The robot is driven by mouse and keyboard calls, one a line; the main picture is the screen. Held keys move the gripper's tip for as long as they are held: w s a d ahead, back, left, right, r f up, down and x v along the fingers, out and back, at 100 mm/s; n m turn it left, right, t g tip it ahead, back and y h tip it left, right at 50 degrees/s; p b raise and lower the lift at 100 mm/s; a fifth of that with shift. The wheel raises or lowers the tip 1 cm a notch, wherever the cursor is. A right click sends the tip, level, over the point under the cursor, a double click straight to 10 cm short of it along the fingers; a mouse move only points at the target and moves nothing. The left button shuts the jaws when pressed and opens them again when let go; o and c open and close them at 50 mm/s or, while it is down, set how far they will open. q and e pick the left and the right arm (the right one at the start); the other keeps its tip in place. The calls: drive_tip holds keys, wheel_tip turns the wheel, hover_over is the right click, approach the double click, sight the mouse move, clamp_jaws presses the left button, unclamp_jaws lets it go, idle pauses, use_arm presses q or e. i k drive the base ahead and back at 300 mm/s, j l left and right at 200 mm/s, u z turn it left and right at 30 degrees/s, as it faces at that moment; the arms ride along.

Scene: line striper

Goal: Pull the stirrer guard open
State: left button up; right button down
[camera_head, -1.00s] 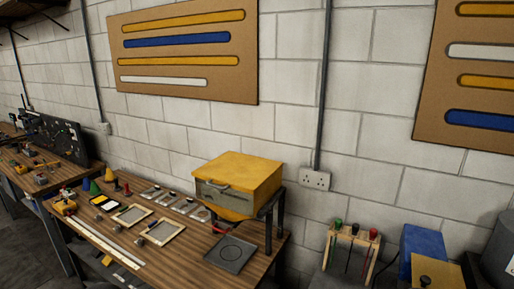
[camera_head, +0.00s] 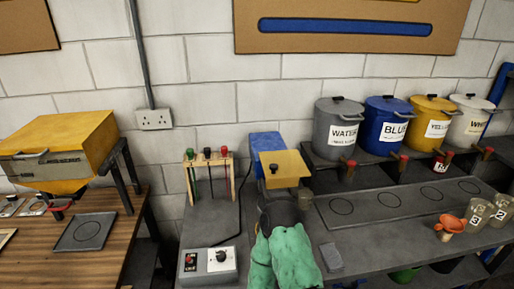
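What looks like the stirrer is a blue box (camera_head: 266,143) on the grey bench, right of the socket. A yellow panel with a small dark knob, likely the guard (camera_head: 290,168), sits at its front right. Whether the panel is fully shut I cannot tell.
A control box (camera_head: 208,263) with a knob and a rack (camera_head: 208,172) with coloured-top rods stand left of the stirrer. Labelled buckets (camera_head: 388,122) line a shelf at right. A yellow hopper (camera_head: 62,145) stands on the left table.

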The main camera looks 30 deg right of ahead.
sight(292, 167)
drive_tip(key=z, duration=1.25)
